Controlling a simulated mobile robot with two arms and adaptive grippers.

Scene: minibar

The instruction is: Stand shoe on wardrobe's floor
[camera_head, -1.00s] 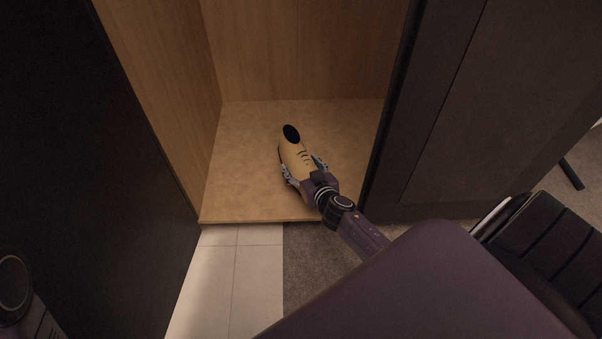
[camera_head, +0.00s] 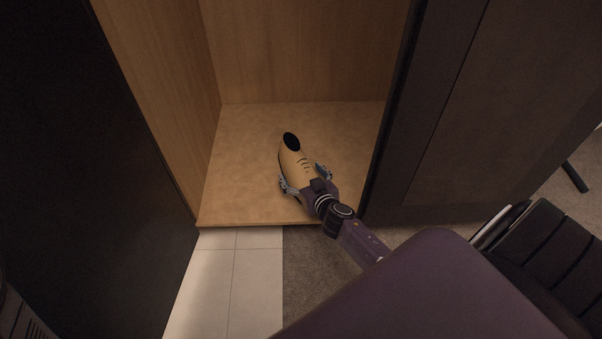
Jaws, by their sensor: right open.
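A tan shoe (camera_head: 294,165) with a dark opening at its far end stands on the wardrobe's wooden floor (camera_head: 245,150), near the front edge and right of the middle. My right gripper (camera_head: 304,178) is open, with one finger on each side of the shoe. The right finger shows a gap to the shoe; the left finger is close beside it, and I cannot tell whether it touches. The gripper's palm hides the near end of the shoe. At the lower left a dark part of my left arm shows, but the left gripper is out of view.
The wardrobe's wooden side wall (camera_head: 170,90) rises on the left. A black door panel (camera_head: 90,190) stands at the left and a dark panel (camera_head: 455,120) at the right. The wardrobe floor left of the shoe is clear. White tiles (camera_head: 235,280) and grey carpet lie in front.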

